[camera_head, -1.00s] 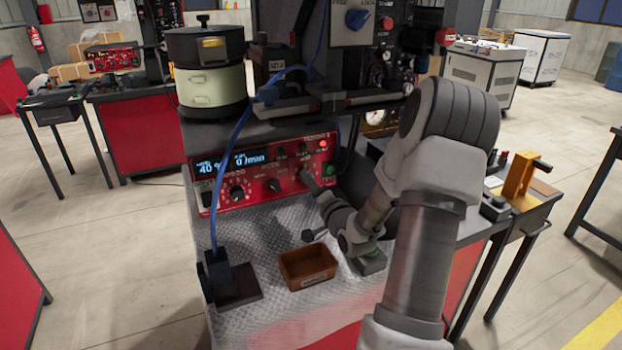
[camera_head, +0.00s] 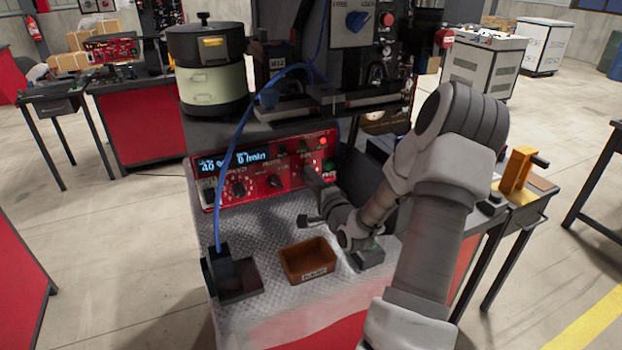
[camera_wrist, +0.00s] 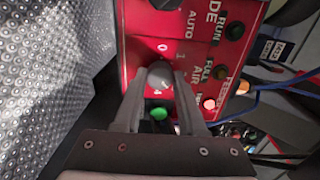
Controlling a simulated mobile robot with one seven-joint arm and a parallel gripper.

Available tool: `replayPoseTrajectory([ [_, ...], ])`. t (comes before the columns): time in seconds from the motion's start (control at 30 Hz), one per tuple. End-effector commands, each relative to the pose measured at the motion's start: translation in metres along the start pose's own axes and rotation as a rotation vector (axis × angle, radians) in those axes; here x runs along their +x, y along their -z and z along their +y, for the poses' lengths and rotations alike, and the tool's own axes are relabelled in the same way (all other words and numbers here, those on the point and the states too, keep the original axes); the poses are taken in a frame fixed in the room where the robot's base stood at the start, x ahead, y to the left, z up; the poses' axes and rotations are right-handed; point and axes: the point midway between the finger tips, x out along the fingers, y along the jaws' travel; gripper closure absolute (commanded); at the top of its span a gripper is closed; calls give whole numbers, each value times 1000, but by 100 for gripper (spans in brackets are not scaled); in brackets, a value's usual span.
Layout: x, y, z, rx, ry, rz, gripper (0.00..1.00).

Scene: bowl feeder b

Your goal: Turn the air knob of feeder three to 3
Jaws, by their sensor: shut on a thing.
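The red feeder control panel (camera_head: 262,172) has a lit display and a row of knobs. The air knob (camera_wrist: 160,74) is a round grey knob beside the word AIR in the wrist view. My gripper (camera_wrist: 160,84) is shut on it, with one finger on each side. Scale marks around the knob are partly hidden by the fingers, and I cannot tell exactly where its pointer stands. In the head view my gripper (camera_head: 312,180) reaches the panel's right side and hides the knob. A green button (camera_wrist: 158,114) shows between the fingers.
A mode knob (camera_head: 275,182) and a speed knob (camera_head: 238,187) sit left of my gripper. A brown bin (camera_head: 307,261) stands on the metal plate in front. A blue hose (camera_head: 228,165) crosses the panel's left part. A bowl feeder (camera_head: 210,75) stands above.

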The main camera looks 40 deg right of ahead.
Motion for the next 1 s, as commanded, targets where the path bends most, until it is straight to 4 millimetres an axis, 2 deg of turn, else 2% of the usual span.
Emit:
replayPoseTrajectory([
  [0.27,1,0,-1,-1,4,1,100],
  [0.3,1,1,-1,-1,4,1,58],
  [0.47,0,0,-1,-1,3,1,30],
  [0.8,-2,0,0,-1,0,1,30],
  [0.87,-7,0,0,-1,0,1,30],
  [1.0,-28,1,0,0,-1,2,30],
])
